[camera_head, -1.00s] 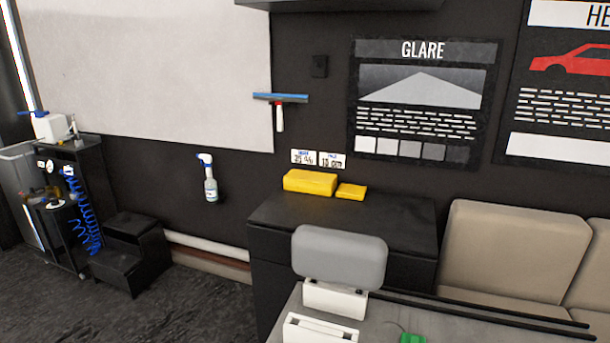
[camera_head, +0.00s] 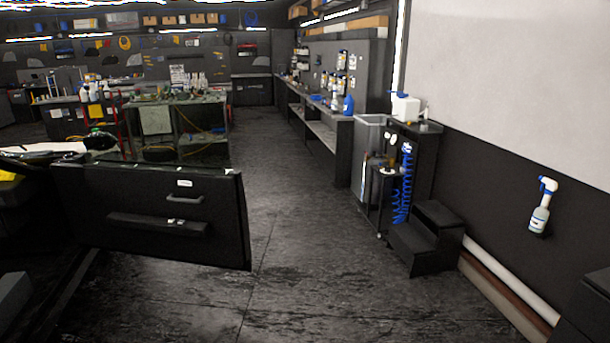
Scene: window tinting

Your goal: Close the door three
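A dark car door (camera_head: 225,235) stands swung out from the left edge of the picture. I see its inner face, with a handle (camera_head: 185,199), a long armrest grip (camera_head: 150,223) below it, and a small white label. Its free end is on the right, over the open floor. Whether it is door three cannot be told from any marking. Neither of my grippers is in view.
Clear dark floor (camera_head: 300,280) lies right of the door. A black step stool (camera_head: 425,245) and a small cart with a blue coiled hose (camera_head: 404,190) stand along the right wall. A cluttered workbench (camera_head: 190,125) stands beyond the door.

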